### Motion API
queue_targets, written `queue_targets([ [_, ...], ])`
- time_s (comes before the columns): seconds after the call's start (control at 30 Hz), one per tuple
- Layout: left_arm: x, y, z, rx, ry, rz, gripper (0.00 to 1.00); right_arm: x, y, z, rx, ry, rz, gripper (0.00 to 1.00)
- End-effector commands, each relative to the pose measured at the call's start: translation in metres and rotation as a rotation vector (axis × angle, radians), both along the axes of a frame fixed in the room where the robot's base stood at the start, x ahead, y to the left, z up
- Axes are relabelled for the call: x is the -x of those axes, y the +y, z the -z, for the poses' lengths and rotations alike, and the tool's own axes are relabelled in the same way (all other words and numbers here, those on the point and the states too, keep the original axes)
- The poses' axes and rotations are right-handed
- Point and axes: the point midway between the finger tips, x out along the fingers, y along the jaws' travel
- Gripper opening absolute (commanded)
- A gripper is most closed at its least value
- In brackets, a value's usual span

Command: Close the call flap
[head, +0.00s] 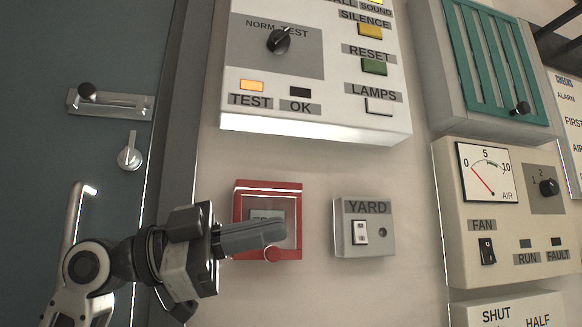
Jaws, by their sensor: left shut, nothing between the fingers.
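The call flap appears to belong to the red-framed box (268,186) on the wall, left of the YARD box. A small round red knob (272,254) sits at its lower edge. A grey label inside is mostly hidden behind my fingers. My left gripper (284,232) comes in from the lower left, its fingers shut and empty, pointing right across the front of the red box. I cannot tell whether the fingers touch it, or how far the flap stands open. My right gripper is not in view.
The YARD switch box (366,248) is just right of the red box. A large panel (315,122) with a TEST knob overhangs above. A fan panel (505,265) and a green-slatted unit (495,60) stand at right. A dark door (100,45) with a latch is at left.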

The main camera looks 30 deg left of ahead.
Motion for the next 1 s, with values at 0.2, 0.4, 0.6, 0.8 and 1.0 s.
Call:
queue_targets([
  [0.2,-0.004,0.012,0.011,0.004,0.002,-0.010,0.00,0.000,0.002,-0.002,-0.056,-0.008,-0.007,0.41],
  [0.4,-0.009,0.016,0.015,0.002,0.002,-0.010,0.00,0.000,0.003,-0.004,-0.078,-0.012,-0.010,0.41],
  [0.6,-0.011,0.019,0.017,0.003,0.002,-0.011,0.00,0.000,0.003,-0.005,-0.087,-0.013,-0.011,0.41],
  [0.8,-0.012,0.019,0.017,0.002,0.002,-0.010,0.00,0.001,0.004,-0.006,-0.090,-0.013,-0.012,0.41],
  [1.0,-0.011,0.019,0.017,0.002,0.002,-0.010,0.00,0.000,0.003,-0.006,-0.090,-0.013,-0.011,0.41],
])
